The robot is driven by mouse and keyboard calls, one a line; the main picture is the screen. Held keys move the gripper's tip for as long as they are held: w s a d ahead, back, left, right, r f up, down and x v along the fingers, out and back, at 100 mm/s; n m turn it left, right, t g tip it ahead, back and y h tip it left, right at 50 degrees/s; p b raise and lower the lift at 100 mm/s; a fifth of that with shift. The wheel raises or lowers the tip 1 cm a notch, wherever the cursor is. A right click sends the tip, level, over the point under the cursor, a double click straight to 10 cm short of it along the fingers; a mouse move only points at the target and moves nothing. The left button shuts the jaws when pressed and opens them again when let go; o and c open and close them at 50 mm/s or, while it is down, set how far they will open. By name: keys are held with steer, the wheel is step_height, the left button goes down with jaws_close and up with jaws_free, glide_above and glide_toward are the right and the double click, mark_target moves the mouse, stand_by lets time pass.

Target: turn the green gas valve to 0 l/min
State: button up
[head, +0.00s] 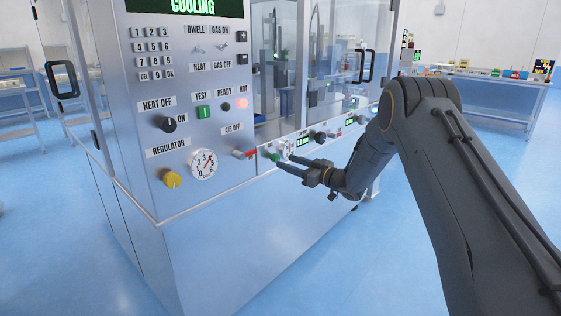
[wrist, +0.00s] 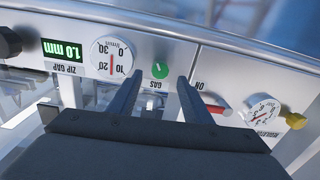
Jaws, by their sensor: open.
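In the head view the green valve (head: 273,157) shows just beyond the fingertips. The white l/min gas gauge (wrist: 112,58) is beside it, its red needle appearing to point between 10 and 20. My gripper (wrist: 160,77) is open, its fingers pointing at the panel with the valve between them in the picture. It also shows in the head view (head: 284,162). I cannot tell whether either finger touches the valve.
A red-handled valve (wrist: 214,108), a regulator gauge (wrist: 263,109) and a yellow regulator knob (wrist: 295,121) are to the right in the wrist view. The ZIP GAP display (wrist: 62,54) reads 1.0 mm. Open blue floor (head: 350,275) lies in front of the machine.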

mark_target(278, 158)
steer(key=shift+x, duration=2.45)
steer(key=c, duration=1.1)
steer(key=shift+o, duration=0.2)
steer(key=shift+n, duration=0.3)
